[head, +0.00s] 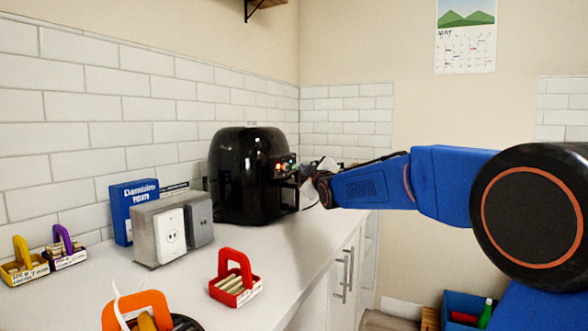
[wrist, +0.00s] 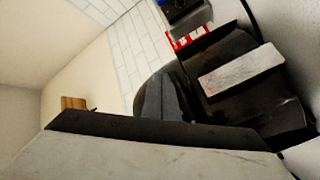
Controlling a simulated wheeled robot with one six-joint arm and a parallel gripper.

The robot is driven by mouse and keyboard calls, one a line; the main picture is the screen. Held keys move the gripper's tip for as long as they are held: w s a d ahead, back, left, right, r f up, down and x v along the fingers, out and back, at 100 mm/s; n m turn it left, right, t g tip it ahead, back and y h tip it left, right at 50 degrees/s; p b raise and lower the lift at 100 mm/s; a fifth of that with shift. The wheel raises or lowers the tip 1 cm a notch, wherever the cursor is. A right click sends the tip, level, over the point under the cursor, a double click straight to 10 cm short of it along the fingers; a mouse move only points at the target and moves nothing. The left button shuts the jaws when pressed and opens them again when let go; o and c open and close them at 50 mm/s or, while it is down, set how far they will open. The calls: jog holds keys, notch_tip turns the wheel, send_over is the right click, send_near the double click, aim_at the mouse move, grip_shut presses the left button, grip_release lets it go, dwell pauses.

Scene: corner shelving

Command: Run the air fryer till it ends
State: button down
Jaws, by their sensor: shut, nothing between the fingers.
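The black air fryer (head: 238,180) stands upright on the white counter against the tiled wall. Its front control panel (head: 285,166) shows small red, orange and green lights, with a drawer handle below, partly hidden. I cannot read any dial or timer. My gripper (head: 318,182) is just in front of the fryer's front, at about the height of the panel and handle. It looks shut and empty; I cannot tell whether it touches the fryer. The wrist view is tilted and filled with close dark and pale surfaces, and a dark rounded shape (wrist: 160,98) shows in its middle.
A grey metal outlet box (head: 165,232) and a blue carton (head: 128,208) stand left of the fryer. A red carrier (head: 234,282), an orange one (head: 135,308) and yellow and purple ones sit nearer. Bare counter (head: 285,243) lies before the fryer.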

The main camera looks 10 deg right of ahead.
jog(key=shift+w+a, duration=0.15)
jog(key=shift+a, duration=0.05)
jog(key=shift+w+a, duration=0.1)
jog(key=shift+a, duration=0.05)
jog(key=shift+w+a, duration=0.2)
jog(key=shift+a, duration=0.05)
dwell(1.0)
jog(key=shift+s+d, duration=0.45)
jog(key=shift+d, duration=0.15)
dwell(0.4)
jog(key=s+d, duration=0.1)
jog(key=d, duration=0.1)
jog(key=s+d, duration=0.2)
dwell(0.4)
dwell(0.4)
